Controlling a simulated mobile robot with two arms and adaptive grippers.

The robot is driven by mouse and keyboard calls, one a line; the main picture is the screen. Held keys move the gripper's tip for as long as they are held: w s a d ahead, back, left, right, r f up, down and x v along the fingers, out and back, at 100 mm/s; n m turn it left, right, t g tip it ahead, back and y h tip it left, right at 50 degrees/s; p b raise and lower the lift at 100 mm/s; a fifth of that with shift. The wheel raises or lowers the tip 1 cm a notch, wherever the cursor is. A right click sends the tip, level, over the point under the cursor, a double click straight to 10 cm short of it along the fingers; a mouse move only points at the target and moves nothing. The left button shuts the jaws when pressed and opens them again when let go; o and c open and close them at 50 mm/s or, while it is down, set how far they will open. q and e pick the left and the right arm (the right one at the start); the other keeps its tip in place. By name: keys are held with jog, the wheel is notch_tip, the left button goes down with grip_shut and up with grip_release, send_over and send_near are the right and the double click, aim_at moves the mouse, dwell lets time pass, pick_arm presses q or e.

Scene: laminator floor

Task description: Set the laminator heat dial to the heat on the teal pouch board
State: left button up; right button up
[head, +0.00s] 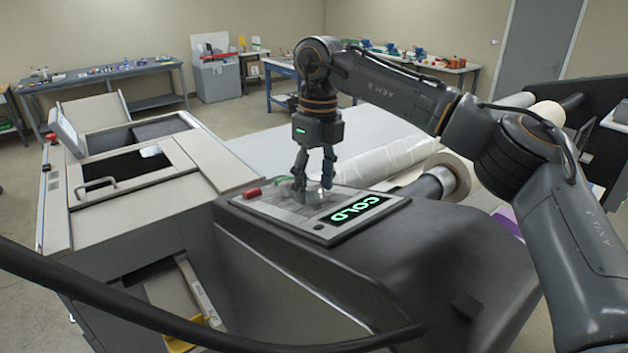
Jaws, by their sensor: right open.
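The laminator's control panel (285,215) lies on top of the dark machine housing (370,255). Its display (358,209) reads COLD in green letters. My right gripper (314,186) points down over the panel, with its two fingers apart and their tips close to the panel surface. The fingers hide much of that part, and I cannot make out the heat dial or its setting, or whether the fingers touch it. A red control (253,192) sits at the panel's left end. I cannot identify the teal pouch board here. My left gripper is not in view.
A roll of clear film (385,160) lies behind the panel. A grey cabinet with an open top (140,165) stands at left. A black curved bar or cable crosses the foreground. Workbenches (105,75) line the back wall, with open floor before them.

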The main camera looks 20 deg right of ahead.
jog(key=shift+c, duration=0.8)
jog(key=c, duration=1)
jog(key=m+h+b, duration=0.1)
jog(key=m+b, duration=0.1)
jog(key=m, duration=0.1)
jog(key=shift+a+f, duration=0.1)
jog(key=m+h+b, duration=0.1)
jog(key=m+b, duration=0.1)
jog(key=m, duration=0.1)
jog(key=shift+a+t, duration=0.1)
jog(key=shift+t, duration=0.2)
jog(key=m+h, duration=0.1)
jog(key=m, duration=0.1)
jog(key=shift+m+b, duration=0.3)
jog(key=shift+m, duration=0.1)
jog(key=shift+a+m+h, duration=0.1)
jog(key=shift+m+h, duration=0.3)
jog(key=shift+m, duration=0.7)
